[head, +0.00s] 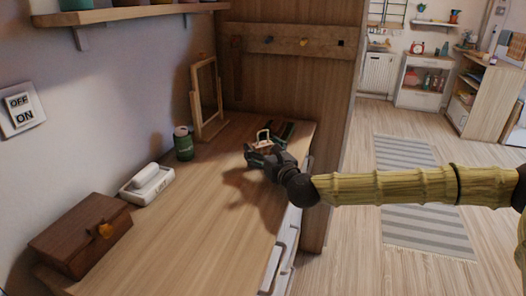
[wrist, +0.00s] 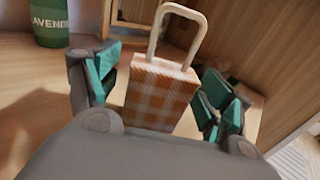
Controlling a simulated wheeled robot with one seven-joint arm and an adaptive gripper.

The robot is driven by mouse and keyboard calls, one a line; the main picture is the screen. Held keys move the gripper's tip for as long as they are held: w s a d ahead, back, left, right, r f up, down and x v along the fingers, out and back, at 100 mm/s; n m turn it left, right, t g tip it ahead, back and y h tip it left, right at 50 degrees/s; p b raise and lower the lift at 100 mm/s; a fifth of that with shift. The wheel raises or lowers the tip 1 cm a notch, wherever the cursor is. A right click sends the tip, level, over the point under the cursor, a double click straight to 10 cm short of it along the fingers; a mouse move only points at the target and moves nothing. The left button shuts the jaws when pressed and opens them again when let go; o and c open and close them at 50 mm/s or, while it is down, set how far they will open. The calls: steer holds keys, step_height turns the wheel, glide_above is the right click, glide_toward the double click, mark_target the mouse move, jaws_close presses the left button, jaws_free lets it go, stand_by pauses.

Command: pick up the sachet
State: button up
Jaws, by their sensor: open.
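The sachet (wrist: 160,92) looks like a small orange-and-white checked pouch with a pale loop handle on top. It stands upright on the wooden dresser top in the wrist view. In the head view the sachet (head: 264,143) is small and partly hidden by my gripper, with its loop showing. My gripper (wrist: 156,95) is open, with one green-padded finger on each side of the sachet. A gap shows at the left finger and a smaller one at the right. The sachet's lower part is hidden behind my gripper body.
On the dresser top (head: 185,225) stand a green tin (head: 183,143), a wooden frame (head: 206,97), a white dish with a block (head: 148,184) and a brown box (head: 82,232). A wood panel with pegs (head: 290,42) rises behind. The dresser's right edge drops to the floor.

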mark_target(263, 143)
steer(key=shift+c, duration=0.4)
steer(key=c, duration=1.1)
steer(key=shift+r, duration=0.1)
steer(key=shift+r, duration=0.6)
step_height(263, 143, up, 2)
steer(key=shift+d+r, duration=0.1)
steer(key=shift+r, duration=0.1)
steer(key=d+v, duration=0.1)
steer(key=v, duration=0.4)
steer(key=w+d+v, duration=0.1)
steer(key=v, duration=0.4)
steer(key=r+v, duration=0.1)
steer(key=v, duration=0.4)
steer(key=shift+d+r+b, duration=0.15)
steer(key=shift+d+b, duration=0.2)
steer(key=shift+d, duration=0.2)
